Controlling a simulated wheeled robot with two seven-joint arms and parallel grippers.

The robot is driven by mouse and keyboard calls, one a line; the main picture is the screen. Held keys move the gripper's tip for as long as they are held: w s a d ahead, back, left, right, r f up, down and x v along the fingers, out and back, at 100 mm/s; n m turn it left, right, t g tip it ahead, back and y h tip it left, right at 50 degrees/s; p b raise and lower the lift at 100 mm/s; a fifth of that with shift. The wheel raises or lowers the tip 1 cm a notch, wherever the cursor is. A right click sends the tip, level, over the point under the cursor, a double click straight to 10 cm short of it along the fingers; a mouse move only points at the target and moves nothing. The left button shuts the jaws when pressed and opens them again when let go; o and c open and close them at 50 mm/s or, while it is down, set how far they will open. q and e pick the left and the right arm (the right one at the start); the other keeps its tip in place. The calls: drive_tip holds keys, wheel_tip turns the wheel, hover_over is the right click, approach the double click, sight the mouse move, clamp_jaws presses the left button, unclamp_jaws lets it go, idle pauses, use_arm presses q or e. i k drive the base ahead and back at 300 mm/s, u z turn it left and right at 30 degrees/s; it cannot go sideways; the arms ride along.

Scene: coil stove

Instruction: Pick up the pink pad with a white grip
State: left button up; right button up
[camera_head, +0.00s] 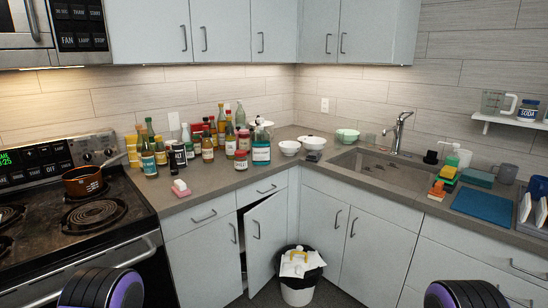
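The pink pad with a white grip (181,188) lies on the counter (203,187) to the right of the stove, near the counter's front edge. Its white grip points up. Nothing touches it. A rounded dark and purple part of my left arm shows at the bottom left, and a similar part of my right arm shows at the bottom right. Neither gripper's fingers are in view.
A coil stove (95,212) with a copper pan (84,180) stands left of the pad. Several bottles and jars (207,148) crowd the counter behind it. A sink (378,168) is at right.

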sight(180, 190)
drive_tip(key=u, duration=0.45)
drive_tip(key=k, duration=1.3)
drive_tip(key=z, duration=0.95)
drive_tip(key=i, duration=2.5)
drive_tip(key=u, duration=1.05)
drive_tip(key=i, duration=0.7)
drive_tip(key=u, duration=0.85)
